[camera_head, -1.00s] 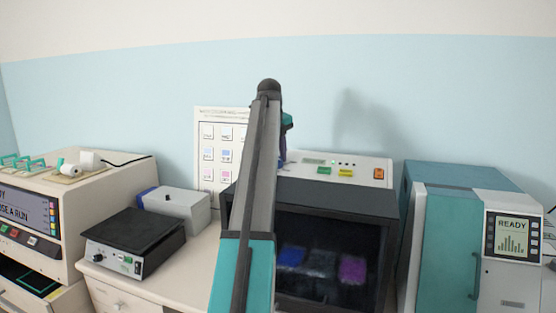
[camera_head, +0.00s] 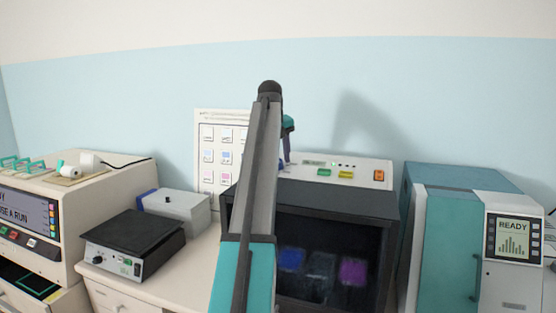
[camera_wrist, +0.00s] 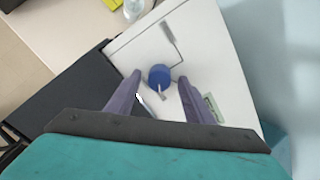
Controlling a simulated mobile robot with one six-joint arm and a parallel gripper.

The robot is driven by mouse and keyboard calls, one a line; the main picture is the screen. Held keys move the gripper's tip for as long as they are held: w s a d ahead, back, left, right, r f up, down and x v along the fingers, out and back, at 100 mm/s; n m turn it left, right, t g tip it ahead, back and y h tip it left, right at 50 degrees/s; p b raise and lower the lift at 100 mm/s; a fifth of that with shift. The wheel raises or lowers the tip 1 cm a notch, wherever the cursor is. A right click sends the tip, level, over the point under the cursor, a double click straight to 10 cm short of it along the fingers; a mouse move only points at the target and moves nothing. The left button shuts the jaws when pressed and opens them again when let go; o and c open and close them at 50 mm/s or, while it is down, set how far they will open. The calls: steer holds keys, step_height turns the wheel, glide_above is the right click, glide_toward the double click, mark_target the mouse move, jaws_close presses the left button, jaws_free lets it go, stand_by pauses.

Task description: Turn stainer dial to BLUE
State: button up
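The stainer (camera_head: 303,197) stands in the middle of the head view, with a white control panel on top and a dark-windowed front. The dial (camera_wrist: 159,75) is a blue knob with a pale pointer on the white panel in the wrist view. My gripper (camera_wrist: 161,79) is open, its two purple-grey fingers on either side of the dial. I cannot tell whether they touch it or hover above.
Green, yellow and orange buttons (camera_head: 379,175) line the panel's right part. Blue and magenta patches show behind the dark window. A wall chart (camera_head: 209,150) hangs behind. A black-topped plate device (camera_head: 133,233) and grey box (camera_head: 180,205) stand left; a teal machine (camera_head: 440,240) stands right.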

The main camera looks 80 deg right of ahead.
stand_by(0.3)
steer(key=p+v, duration=0.5)
steer(key=v, duration=0.8)
steer(key=shift+r, duration=0.35)
steer(key=shift+a, duration=0.1)
